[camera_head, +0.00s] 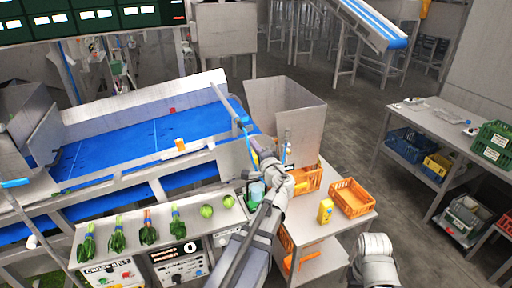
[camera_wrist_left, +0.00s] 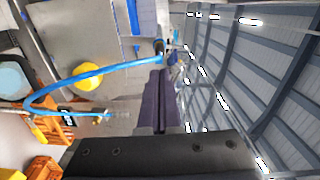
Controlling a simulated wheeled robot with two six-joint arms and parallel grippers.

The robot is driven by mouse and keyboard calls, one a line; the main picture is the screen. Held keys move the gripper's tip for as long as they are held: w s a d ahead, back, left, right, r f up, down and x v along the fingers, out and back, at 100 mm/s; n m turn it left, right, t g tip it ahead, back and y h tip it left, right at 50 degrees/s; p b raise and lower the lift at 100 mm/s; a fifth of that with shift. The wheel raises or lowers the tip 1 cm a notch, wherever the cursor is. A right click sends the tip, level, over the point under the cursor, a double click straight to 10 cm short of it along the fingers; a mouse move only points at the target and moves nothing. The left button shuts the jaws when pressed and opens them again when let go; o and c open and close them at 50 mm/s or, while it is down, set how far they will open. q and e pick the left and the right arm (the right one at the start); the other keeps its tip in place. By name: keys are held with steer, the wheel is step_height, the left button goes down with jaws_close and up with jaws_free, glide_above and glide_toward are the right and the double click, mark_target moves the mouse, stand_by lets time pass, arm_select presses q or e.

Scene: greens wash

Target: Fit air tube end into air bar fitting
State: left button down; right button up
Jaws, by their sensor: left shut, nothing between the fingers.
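A blue air tube (camera_wrist_left: 85,75) loops across the left half of the left wrist view. Its upper stretch runs right to a dark fitting (camera_wrist_left: 158,47) beyond my fingertips; whether it is seated there is too small to tell. The lower stretch runs to a pale nozzle-like piece (camera_wrist_left: 100,115). My left gripper (camera_wrist_left: 160,88) is shut and empty, its dark fingers together just short of the tube and fitting. In the head view my left gripper (camera_head: 262,148) is beside a thin bar (camera_head: 226,102) at the blue belt's right end. My right gripper is out of view; only part of that arm shows.
A tall metal bin (camera_head: 286,100) stands just behind my left gripper. Orange crates (camera_head: 352,198) and a yellow bottle (camera_head: 325,211) are on the side table to the right. Bunched greens (camera_head: 118,233) lie on the front shelf. A blue belt (camera_head: 130,148) stretches left.

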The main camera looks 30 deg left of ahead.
mark_target(245, 131)
arm_select(q)
steer(key=x, duration=0.6)
stand_by(0.3)
steer(key=shift+w+a, duration=0.1)
steer(key=shift+w, duration=0.05)
stand_by(0.4)
steer(key=shift+w+a+r, duration=0.1)
steer(key=shift+w+a, duration=0.05)
stand_by(0.4)
steer(key=v, duration=1)
steer(key=shift+s+d, duration=0.2)
steer(key=shift+s, duration=0.05)
